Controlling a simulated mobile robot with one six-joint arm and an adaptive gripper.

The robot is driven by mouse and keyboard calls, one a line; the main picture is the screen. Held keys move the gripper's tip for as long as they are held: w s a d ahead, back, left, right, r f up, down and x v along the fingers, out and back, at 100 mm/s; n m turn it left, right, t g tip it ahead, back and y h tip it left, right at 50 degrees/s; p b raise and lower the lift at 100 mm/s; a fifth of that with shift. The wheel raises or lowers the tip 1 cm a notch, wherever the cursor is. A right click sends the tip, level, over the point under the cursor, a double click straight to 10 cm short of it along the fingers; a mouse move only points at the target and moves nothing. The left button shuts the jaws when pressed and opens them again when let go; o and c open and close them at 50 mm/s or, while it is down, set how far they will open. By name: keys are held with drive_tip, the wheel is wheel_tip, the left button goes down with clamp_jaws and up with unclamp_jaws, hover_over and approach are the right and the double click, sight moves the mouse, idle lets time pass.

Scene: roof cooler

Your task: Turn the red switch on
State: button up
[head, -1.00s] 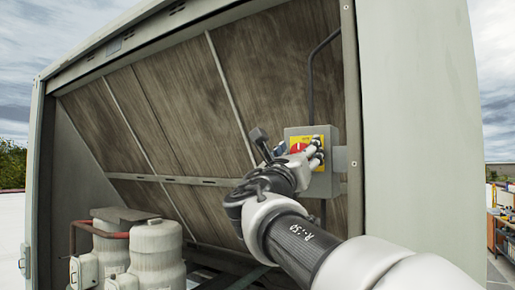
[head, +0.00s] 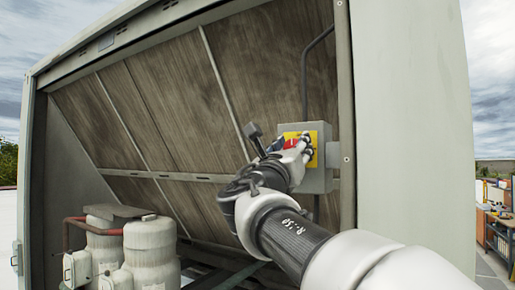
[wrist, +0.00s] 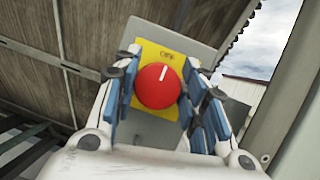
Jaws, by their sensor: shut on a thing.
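The red switch (wrist: 158,86) is a round red knob with a white mark, on a yellow plate (wrist: 152,56) on a grey box (head: 319,178). In the wrist view the mark points up, tilted slightly right, toward the small lettering on the plate. My gripper (wrist: 158,92) has its blue-padded fingers on either side of the knob and is shut on it. In the head view my gripper (head: 292,147) covers much of the plate, and only a little of the red shows. Exact finger contact is partly hidden.
The box sits inside an open grey housing, beside its right post (head: 343,120). A dark conduit (head: 304,75) rises from the box. Brown slanted panels (head: 150,110) stand behind. Pale tanks (head: 152,255) with a red pipe are at lower left. A shelf (head: 497,230) stands far right.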

drive_tip(key=m+h+b, duration=0.1)
drive_tip(key=m, duration=0.1)
drive_tip(key=m+g+h+b, duration=0.1)
drive_tip(key=m, duration=0.2)
drive_tip(key=shift+f+g+h, duration=0.1)
drive_tip(key=shift+g+h, duration=0.2)
drive_tip(key=m+g+h, duration=0.1)
drive_tip(key=m, duration=0.2)
drive_tip(key=m+g+h, duration=0.1)
drive_tip(key=m+h, duration=0.1)
drive_tip(key=m, duration=0.2)
drive_tip(key=shift+g, duration=0.3)
drive_tip(key=m+g+p, duration=0.1)
drive_tip(key=m, duration=0.1)
drive_tip(key=m+g+p, duration=0.1)
drive_tip(key=m, duration=0.2)
drive_tip(key=m+g+p, duration=0.1)
drive_tip(key=m, duration=0.1)
drive_tip(key=shift+s+r+m+h+p, duration=0.1)
drive_tip(key=shift+r+m+h+p, duration=0.2)
drive_tip(key=shift+h, duration=0.1)
drive_tip(key=shift+d+m+g+p, duration=0.1)
drive_tip(key=shift+m+g+p, duration=0.55)
drive_tip(key=shift+m, duration=0.55)
drive_tip(key=shift+m+g+p, duration=0.45)
drive_tip(key=shift+m+p, duration=0.35)
drive_tip(key=shift+m, duration=0.4)
drive_tip(key=shift+f+y, duration=0.1)
drive_tip(key=shift+y, duration=0.2)
